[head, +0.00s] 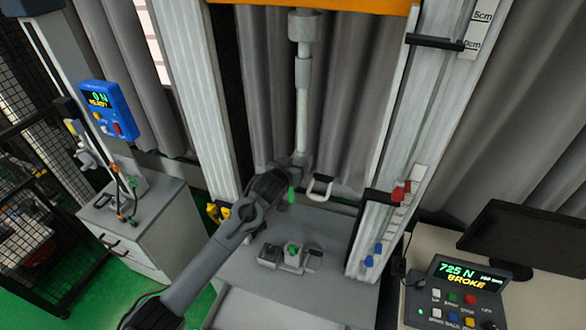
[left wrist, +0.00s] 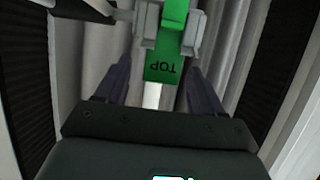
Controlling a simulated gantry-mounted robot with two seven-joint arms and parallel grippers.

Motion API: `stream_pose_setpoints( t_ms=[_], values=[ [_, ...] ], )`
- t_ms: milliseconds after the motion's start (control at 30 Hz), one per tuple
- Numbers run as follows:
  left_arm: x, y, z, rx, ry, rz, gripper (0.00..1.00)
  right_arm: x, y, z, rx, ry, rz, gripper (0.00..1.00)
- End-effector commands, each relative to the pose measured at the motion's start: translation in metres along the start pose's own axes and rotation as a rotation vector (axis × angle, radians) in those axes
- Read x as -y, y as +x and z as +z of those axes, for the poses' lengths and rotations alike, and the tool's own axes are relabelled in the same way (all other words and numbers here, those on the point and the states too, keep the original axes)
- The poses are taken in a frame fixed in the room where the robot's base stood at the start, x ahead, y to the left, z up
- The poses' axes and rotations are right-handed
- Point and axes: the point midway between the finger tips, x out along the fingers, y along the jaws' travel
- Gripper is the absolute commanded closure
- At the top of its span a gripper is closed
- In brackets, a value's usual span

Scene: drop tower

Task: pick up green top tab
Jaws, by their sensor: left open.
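The green top tab (left wrist: 168,50) shows in the left wrist view with the word TOP upside down on it. It sits between the jaws of a grey clamp (left wrist: 195,32). It also shows in the head view (head: 291,195), hanging below the tower's rod, beside my left wrist. My left gripper (left wrist: 160,88) is open, its two dark fingers apart on either side below the tab in the left wrist view, with nothing between them touching the tab. Its fingertips are not clear in the head view. My right gripper is not in view.
The vertical rod (head: 303,85) runs down between two metal columns. A white handle (head: 320,188) stands right of the tab. Below, a grey fixture (head: 268,254) with a green piece (head: 292,249) sits on the base. A control box (head: 458,292) reads 725 N BROKE.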

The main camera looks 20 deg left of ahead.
Motion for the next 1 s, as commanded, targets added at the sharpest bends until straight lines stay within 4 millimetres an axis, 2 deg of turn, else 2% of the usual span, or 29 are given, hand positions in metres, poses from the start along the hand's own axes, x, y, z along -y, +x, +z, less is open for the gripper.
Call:
stream_pose_setpoints(
  t_ms=[200, 567, 900, 1000],
  values=[
    [-0.001, 0.018, -0.001, 0.001, -0.001, 0.000, 0.32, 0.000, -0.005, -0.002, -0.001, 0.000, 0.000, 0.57],
    [0.000, 0.021, 0.000, 0.000, 0.000, 0.000, 0.32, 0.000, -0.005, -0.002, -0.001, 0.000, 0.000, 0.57],
    [0.000, 0.021, 0.000, 0.000, 0.000, 0.000, 0.84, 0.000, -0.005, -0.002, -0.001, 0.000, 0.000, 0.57],
    [0.000, 0.021, 0.000, 0.000, 0.000, 0.000, 0.87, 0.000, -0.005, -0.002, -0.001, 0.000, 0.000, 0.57]
  ],
)
